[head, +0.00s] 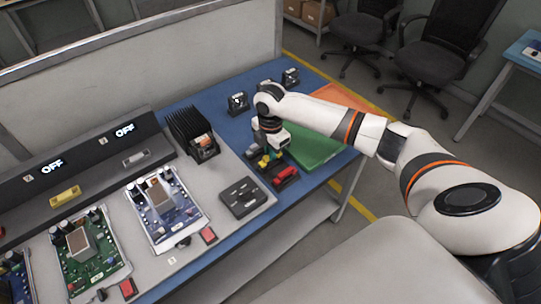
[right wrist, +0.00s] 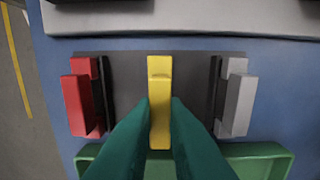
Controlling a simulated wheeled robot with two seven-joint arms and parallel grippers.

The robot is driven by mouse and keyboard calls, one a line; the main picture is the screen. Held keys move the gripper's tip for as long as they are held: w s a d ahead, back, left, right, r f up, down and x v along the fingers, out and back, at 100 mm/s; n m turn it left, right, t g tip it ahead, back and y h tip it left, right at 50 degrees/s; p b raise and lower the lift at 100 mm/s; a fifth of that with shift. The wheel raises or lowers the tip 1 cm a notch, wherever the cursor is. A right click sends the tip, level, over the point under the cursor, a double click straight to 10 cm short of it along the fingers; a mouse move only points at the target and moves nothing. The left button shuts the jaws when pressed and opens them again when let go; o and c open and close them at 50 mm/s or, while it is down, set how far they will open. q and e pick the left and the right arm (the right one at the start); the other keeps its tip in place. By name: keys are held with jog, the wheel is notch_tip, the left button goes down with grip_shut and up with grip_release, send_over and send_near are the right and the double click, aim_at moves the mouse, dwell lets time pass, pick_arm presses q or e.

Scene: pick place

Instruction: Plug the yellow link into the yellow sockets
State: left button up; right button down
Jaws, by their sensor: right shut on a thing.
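The yellow link (right wrist: 159,68) stands between the red link and the grey link on a dark holder in the right wrist view. My right gripper (right wrist: 159,112) has its green fingers shut on the yellow link, one on each side. In the head view the same gripper (head: 268,158) is low over the holder on the blue table, and the link is mostly hidden there. I cannot tell if the link still touches the holder. A yellow fitting (head: 66,195) sits on the dark console under an OFF display; its sockets are too small to make out. My left gripper is not in view.
The red link (right wrist: 82,103) and grey link (right wrist: 236,103) stand close on either side. A green tray (head: 318,146) lies just beyond the holder. A dark grey box (head: 242,197), a black finned unit (head: 194,134) and circuit boards (head: 163,207) stand toward the console.

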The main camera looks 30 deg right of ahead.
notch_tip(320, 180, up, 8)
jog(key=shift+r+p, duration=2.15)
jog(key=shift+p, duration=0.2)
